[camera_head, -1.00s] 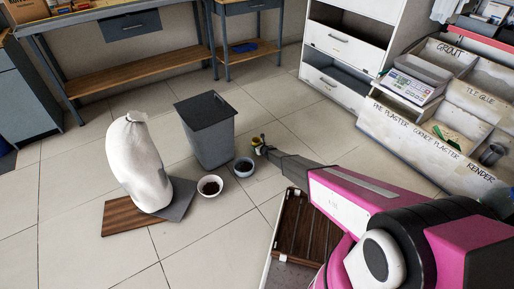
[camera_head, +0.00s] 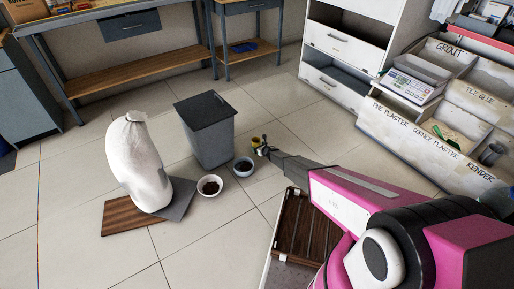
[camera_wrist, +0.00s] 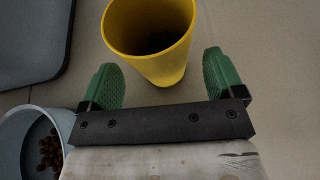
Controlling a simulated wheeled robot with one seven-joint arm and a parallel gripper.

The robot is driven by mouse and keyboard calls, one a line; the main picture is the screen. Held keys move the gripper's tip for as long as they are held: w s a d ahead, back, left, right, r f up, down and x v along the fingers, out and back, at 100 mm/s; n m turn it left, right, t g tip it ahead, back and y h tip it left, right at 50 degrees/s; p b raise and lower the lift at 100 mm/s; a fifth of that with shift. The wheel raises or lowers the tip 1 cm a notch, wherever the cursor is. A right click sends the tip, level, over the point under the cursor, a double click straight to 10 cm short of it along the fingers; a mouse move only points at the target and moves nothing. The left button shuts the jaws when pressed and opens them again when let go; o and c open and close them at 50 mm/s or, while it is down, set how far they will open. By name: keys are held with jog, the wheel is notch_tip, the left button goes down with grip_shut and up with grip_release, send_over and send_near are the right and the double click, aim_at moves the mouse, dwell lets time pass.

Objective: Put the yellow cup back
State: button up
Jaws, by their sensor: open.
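The yellow cup (camera_wrist: 150,42) stands upright on the tiled floor in the wrist view, with its open mouth toward the camera. My gripper (camera_wrist: 163,75) is open, its two green fingers spread to either side of the cup's lower part as seen in the picture. I see gaps between the fingers and the cup, and no clear contact. In the head view the yellow cup (camera_head: 255,142) is small, right of the grey bin, and my gripper (camera_head: 264,146) is at its right side.
A blue-grey bowl of brown pellets (camera_wrist: 22,140) is close by at lower left; it also shows in the head view (camera_head: 244,167). A white bowl (camera_head: 210,186), a grey bin (camera_head: 212,140) and a white sack (camera_head: 138,165) stand to the left. Floor behind the cup is clear.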

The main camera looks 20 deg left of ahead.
jog(key=v, duration=0.9)
jog(key=shift+d+r, duration=0.1)
jog(key=shift+d, duration=0.05)
jog(key=s+d+r+m+h, duration=0.2)
jog(key=d+r+m+h, duration=0.3)
jog(key=d+r+m, duration=0.9)
jog(key=s+d+r+m+h, duration=0.2)
jog(key=d+r+m+h, duration=0.3)
jog(key=d+r+m, duration=0.85)
jog(key=s+d+r+m+g, duration=0.3)
jog(key=s+d+r+m, duration=0.3)
jog(key=s, duration=0.4)
jog(key=s+d+r+m+g, duration=0.3)
jog(key=s+d+r+m, duration=0.3)
jog(key=s, duration=0.4)
jog(key=s+d+r+m+g, duration=0.2)
jog(key=s+d+r+m, duration=0.4)
jog(key=s+r, duration=0.2)
jog(key=shift+s+d+g, duration=0.35)
jog(key=shift+s+g, duration=0.05)
jog(key=shift+s, duration=0.75)
